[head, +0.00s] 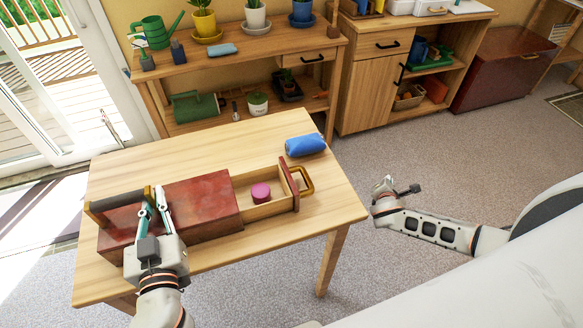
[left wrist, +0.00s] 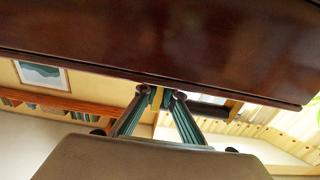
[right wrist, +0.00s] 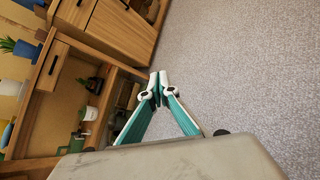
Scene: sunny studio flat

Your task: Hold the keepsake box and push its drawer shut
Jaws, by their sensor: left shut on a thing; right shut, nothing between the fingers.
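The keepsake box (head: 207,198) is a long reddish-brown box lying on the wooden table. Its drawer (head: 268,207) stands open to the right, with a pale wood inside, a red front and a brass-coloured handle (head: 303,181). A pink round thing (head: 261,192) lies in the drawer. My left gripper (head: 154,197) is shut on a dark bar-like handle (head: 122,200) at the box's left end. In the left wrist view the box (left wrist: 170,40) fills the top, above the closed fingertips (left wrist: 162,95). My right gripper (head: 386,189) is shut and empty, off the table's right side.
The wooden table (head: 130,168) has free room behind the box. A blue cylinder (head: 305,145) lies near its back right edge, behind the drawer. A plant shelf (head: 230,70) and a cabinet (head: 362,85) stand along the wall. The floor right of the table is clear.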

